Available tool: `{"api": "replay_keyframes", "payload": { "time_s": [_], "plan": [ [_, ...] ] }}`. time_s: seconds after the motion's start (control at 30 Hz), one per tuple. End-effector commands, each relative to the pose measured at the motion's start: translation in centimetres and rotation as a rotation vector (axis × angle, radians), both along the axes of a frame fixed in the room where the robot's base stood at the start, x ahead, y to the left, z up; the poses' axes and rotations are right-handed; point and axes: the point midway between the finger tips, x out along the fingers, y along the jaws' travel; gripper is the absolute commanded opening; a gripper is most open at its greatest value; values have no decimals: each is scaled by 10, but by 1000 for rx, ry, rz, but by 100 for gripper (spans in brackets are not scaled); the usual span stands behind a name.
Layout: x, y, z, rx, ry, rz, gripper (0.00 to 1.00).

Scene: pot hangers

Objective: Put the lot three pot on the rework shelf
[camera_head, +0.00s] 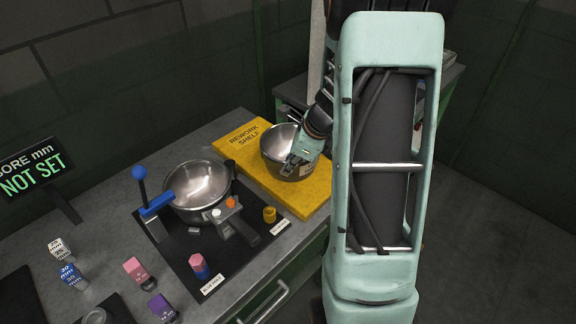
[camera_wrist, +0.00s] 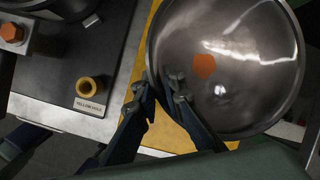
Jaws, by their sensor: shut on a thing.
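A steel pot (camera_head: 281,140) with a shiny bowl is over the yellow rework shelf (camera_head: 314,207), upright or nearly so. I cannot tell whether its base touches the shelf. My gripper (camera_head: 295,160) is shut on the near side of its rim. In the wrist view, the fingers of my gripper (camera_wrist: 161,88) pinch the rim of the pot (camera_wrist: 255,95), and an orange spot shows on its inner wall. A small pale label shows low on its outside in the head view, too small to read. Part of the pot is hidden behind my gripper.
Another steel pot (camera_head: 196,184) sits in a dark fixture left of the shelf, beside a blue-knobbed lever (camera_head: 140,176) and an orange knob (camera_head: 230,202). A yellow ring (camera_head: 269,214) and pink-topped peg (camera_head: 199,264) stand nearby. Several coloured blocks are at the left front.

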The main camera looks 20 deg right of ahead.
Motion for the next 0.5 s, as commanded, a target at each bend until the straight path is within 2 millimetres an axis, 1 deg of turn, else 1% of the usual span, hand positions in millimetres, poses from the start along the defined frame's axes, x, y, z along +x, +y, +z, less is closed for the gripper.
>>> {"api": "replay_keyframes", "payload": {
  "time_s": [0.03, 0.17, 0.2, 0.5],
  "plan": [
    [0, 0, -2, 0, 0, 0, 11],
    [0, 0, -1, 1, 1, 0, 25],
    [0, 0, -1, 1, 1, 0, 26],
    [0, 0, 2, 0, 0, 0, 26]
  ]
}}
